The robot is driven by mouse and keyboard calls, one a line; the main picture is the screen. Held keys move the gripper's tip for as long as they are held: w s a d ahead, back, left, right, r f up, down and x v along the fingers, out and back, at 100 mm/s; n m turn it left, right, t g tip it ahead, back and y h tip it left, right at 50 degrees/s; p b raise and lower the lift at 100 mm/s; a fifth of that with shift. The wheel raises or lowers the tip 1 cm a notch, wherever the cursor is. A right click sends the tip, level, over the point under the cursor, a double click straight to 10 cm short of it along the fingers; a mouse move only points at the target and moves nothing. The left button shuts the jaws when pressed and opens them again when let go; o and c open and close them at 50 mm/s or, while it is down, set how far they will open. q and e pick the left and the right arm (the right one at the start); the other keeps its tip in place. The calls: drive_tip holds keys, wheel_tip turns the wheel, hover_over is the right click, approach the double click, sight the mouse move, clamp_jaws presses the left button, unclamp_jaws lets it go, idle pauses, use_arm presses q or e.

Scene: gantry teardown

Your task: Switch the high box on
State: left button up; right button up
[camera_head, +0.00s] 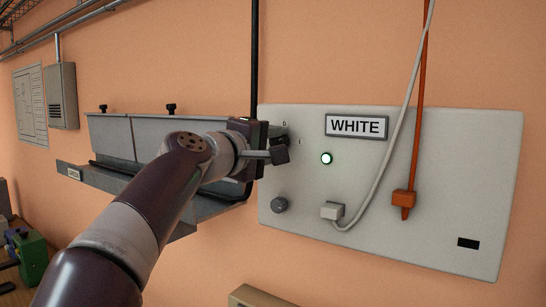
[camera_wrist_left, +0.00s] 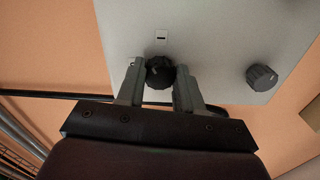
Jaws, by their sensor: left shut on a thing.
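The pale box panel (camera_head: 455,150) on the wall carries a "WHITE" label (camera_head: 357,126) and a lit greenish-white lamp (camera_head: 326,158). My left gripper (camera_head: 279,148) reaches its upper left corner. In the left wrist view, the gripper (camera_wrist_left: 160,68) is shut on a black rotary knob (camera_wrist_left: 160,74), one finger on each side. The head view hides most of that knob behind the gripper; small marks show beside it. A second knob (camera_head: 279,205) sits lower on the panel, apart from the gripper, and also shows in the wrist view (camera_wrist_left: 262,77). My right gripper is out of view.
A grey cable with a white plug (camera_head: 333,211) and an orange cable with an orange plug (camera_head: 403,199) run up from the panel. A grey trough (camera_head: 112,140) juts from the wall on the left, under my arm. A green object (camera_head: 30,257) stands lower left.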

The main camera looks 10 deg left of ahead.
use_arm(q)
drive_tip(key=shift+f+m+b, duration=0.15)
drive_tip(key=shift+m+b, duration=1.45)
drive_tip(key=shift+m, duration=1.6)
drive_tip(key=o, duration=1)
drive_tip(key=shift+w, duration=0.1)
drive_tip(key=shift+o, duration=0.2)
